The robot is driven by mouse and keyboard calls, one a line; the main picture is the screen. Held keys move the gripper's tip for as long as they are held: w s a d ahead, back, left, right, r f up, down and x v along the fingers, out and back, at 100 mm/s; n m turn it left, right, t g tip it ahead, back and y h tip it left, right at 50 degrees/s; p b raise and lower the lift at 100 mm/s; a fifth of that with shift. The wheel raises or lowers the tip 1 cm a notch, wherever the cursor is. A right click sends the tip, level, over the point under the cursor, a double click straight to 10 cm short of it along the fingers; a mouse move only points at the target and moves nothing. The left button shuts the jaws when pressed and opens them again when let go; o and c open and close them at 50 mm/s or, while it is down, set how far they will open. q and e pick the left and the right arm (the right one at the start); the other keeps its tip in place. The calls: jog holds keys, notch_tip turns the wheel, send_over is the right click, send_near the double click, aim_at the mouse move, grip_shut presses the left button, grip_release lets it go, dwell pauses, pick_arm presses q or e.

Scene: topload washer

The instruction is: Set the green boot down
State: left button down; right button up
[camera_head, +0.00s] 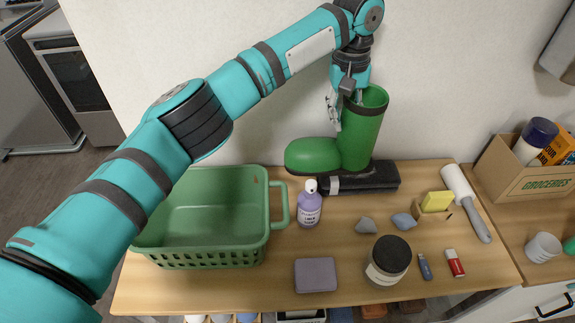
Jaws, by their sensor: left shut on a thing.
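The green boot (352,145) is upright at the back of the wooden table (220,287), near the wall. Its toe points left and its shaft rises on the right. My left gripper (345,100) comes down from above and is shut on the rim of the boot's shaft. The boot's sole is just behind and above a black folded item (365,178); I cannot tell whether it touches the table. My right gripper is not in view.
A green basket (205,260) stands at left, a lavender bottle (309,205) beside it. A dark-lidded jar (387,262), grey box (316,275), lint roller (466,200), yellow sponge (436,201) and small items cover the right. A groceries box (535,178) stands far right.

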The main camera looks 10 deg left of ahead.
pick_arm(q)
jog(key=s+a+p, duration=0.3)
jog(key=a, duration=1.3)
notch_tip(320, 180, down, 7)
jog(key=p, duration=0.1)
jog(key=shift+s+d+r+p, duration=0.15)
jog(key=shift+p, duration=0.25)
jog(key=c, duration=1.5)
grip_release()
jog(key=shift+s, duration=0.15)
